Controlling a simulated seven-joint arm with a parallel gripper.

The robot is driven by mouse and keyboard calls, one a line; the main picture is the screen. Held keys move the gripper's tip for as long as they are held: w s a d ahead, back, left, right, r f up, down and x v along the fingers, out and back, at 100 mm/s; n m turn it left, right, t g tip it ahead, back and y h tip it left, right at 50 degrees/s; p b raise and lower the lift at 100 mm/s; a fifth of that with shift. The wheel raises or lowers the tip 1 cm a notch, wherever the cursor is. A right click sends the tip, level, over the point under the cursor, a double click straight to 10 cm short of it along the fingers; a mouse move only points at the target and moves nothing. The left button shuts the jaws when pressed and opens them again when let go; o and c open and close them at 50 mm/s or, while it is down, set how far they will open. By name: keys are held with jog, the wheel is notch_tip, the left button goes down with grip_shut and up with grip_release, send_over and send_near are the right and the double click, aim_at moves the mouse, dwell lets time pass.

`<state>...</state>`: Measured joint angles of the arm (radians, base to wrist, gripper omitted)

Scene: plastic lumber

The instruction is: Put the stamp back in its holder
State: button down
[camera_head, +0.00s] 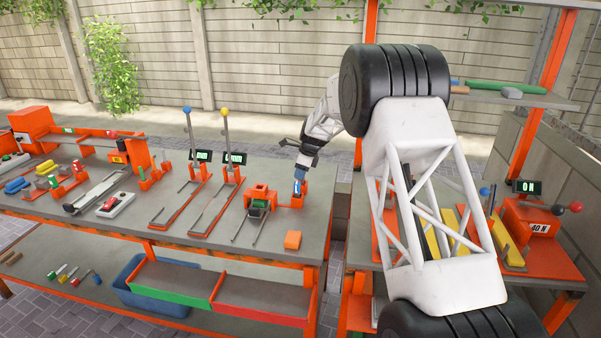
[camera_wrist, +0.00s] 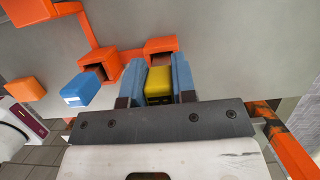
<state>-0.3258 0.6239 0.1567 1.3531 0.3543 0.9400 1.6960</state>
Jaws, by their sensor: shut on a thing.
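My gripper (camera_wrist: 157,78) has blue fingers, shut on a yellow block, which I take to be the stamp (camera_wrist: 158,84). In the wrist view an orange box with a dark opening (camera_wrist: 163,44), likely the holder, lies just beyond the fingertips. Whether the stamp is inside it or above it I cannot tell. In the head view my gripper (camera_head: 300,172) points down over a small orange holder (camera_head: 298,201) near the bench's right end. The fingers hide the stamp there.
A second orange open box (camera_wrist: 104,62) and a blue block with a white mark (camera_wrist: 82,90) are close on the left. In the head view an orange frame (camera_head: 262,191) stands left of the holder and an orange block (camera_head: 292,240) lies in front.

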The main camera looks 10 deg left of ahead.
jog(key=shift+f, duration=0.55)
dwell(0.5)
jog(key=c, duration=0.8)
grip_release()
jog(key=shift+c, duration=0.2)
jog(key=shift+r, duration=0.1)
jog(key=v, duration=0.7)
jog(key=shift+r, duration=0.3)
jog(key=shift+d, duration=0.15)
